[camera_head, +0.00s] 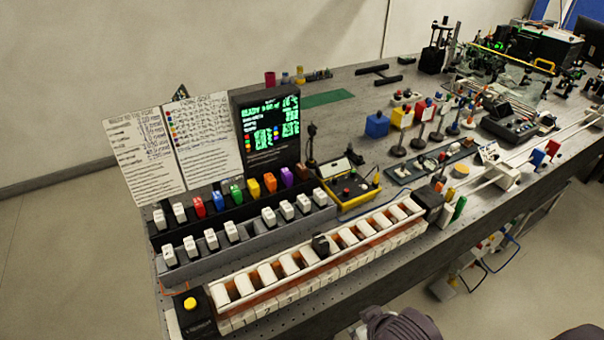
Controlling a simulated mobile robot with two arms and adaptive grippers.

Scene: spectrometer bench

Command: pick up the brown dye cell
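The brown dye cell (302,171) stands upright at the right end of the back black rack (170,228), just right of the purple cell (287,177). Its lower part is in the rack and it looks small and dark from here. A dark grey rounded part of mine, apparently the left gripper (400,326), shows at the bottom edge, far in front of the rack. Its fingers cannot be made out. Only a dark sliver of mine shows at the bottom right corner, and I see no right gripper. Nothing of mine touches the brown cell.
Several coloured cells fill the same rack. A grey rack of white cells (231,231) and a long numbered white tray (300,282) lie in front. A dark display (268,130) stands close behind. A yellow-edged device (347,190) sits to the right.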

